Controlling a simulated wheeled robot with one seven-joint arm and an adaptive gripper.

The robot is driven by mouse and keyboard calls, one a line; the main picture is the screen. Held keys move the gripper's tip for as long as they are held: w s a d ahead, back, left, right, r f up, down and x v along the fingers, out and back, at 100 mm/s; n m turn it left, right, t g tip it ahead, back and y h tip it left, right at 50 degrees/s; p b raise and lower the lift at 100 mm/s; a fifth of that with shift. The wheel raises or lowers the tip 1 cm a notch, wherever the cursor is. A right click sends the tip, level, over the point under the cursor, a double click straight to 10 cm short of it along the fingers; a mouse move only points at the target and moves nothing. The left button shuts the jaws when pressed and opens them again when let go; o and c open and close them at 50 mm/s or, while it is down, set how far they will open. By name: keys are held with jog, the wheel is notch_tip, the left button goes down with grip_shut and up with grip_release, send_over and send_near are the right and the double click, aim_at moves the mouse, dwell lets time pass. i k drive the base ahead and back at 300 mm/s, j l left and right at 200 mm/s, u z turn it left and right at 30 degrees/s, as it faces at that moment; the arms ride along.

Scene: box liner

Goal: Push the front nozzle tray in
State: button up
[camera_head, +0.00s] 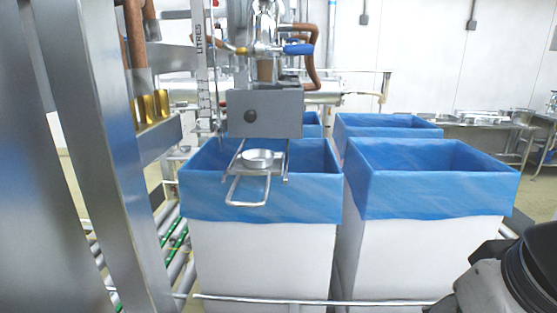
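The front nozzle tray (258,156) is a small round metal dish on a wire slide with a loop handle (247,190) at its front. It sticks out toward me from under a grey metal box (265,114) with a dark round knob. The tray hangs over the open top of the front left blue-lined box (258,208). Part of my own arm shows at the lower right corner, apart from the tray. My gripper is not in view, so whether it is open or shut is hidden.
A second blue-lined box (430,195) stands to the right, with more lined boxes (385,124) behind. A metal post (98,150) and frame stand close at left. A rail (315,300) crosses in front. A steel table (470,124) stands at back right.

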aim_at(236, 167)
jog(key=l+u, duration=0.3)
jog(key=l, duration=0.25)
jog(key=k+l+u, duration=0.1)
jog(key=l+u, duration=0.15)
jog(key=l, duration=0.25)
jog(key=k+l+u, duration=0.1)
jog(key=l+u, duration=0.2)
jog(key=l, duration=0.2)
jog(key=i+u, duration=0.2)
jog(key=k, duration=0.05)
